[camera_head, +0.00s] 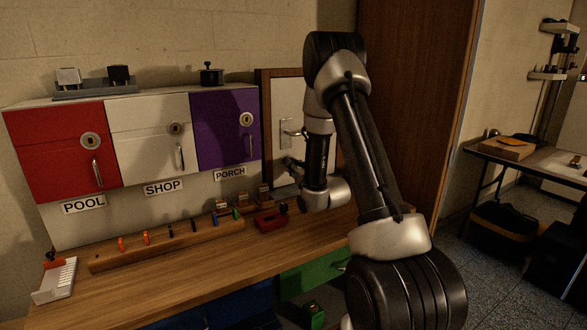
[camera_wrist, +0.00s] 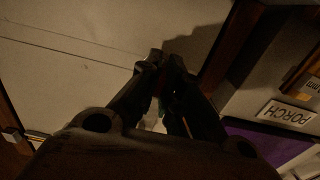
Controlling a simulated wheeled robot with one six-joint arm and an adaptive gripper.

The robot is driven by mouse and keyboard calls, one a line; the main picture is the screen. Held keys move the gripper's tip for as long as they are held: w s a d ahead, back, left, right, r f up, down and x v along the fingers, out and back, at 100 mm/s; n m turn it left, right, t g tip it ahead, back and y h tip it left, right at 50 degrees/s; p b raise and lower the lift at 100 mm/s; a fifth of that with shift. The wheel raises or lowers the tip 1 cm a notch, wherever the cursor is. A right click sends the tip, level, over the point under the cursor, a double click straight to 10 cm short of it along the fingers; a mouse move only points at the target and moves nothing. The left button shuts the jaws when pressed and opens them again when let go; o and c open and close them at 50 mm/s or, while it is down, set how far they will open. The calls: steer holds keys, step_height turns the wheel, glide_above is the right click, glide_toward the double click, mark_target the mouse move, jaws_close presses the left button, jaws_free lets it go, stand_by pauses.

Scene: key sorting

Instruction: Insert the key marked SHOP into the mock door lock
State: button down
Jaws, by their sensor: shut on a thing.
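The mock door (camera_head: 285,100) is a pale panel in a brown frame at the back of the bench, with a metal lever handle (camera_head: 289,131). My gripper (camera_head: 289,162) is at the door, below the handle, partly hidden by my arm. In the wrist view my gripper (camera_wrist: 166,62) has its fingertips close together against the pale door panel (camera_wrist: 90,45). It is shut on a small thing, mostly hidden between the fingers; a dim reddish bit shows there. I cannot read a mark on it. The lock is hidden, so I cannot tell whether the held thing is in it.
Red (camera_head: 55,160), white (camera_head: 145,145) and purple (camera_head: 222,150) cabinets with locks hang left, above POOL, SHOP and PORCH labels. A wooden rack (camera_head: 130,257) holds several coloured keys. A red object (camera_head: 268,220) lies near the door. The bench front is mostly clear.

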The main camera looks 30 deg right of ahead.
steer(key=shift+w, duration=0.65)
steer(key=c, duration=1.5)
jaws_free()
steer(key=s, duration=1.2)
steer(key=shift+d, duration=0.2)
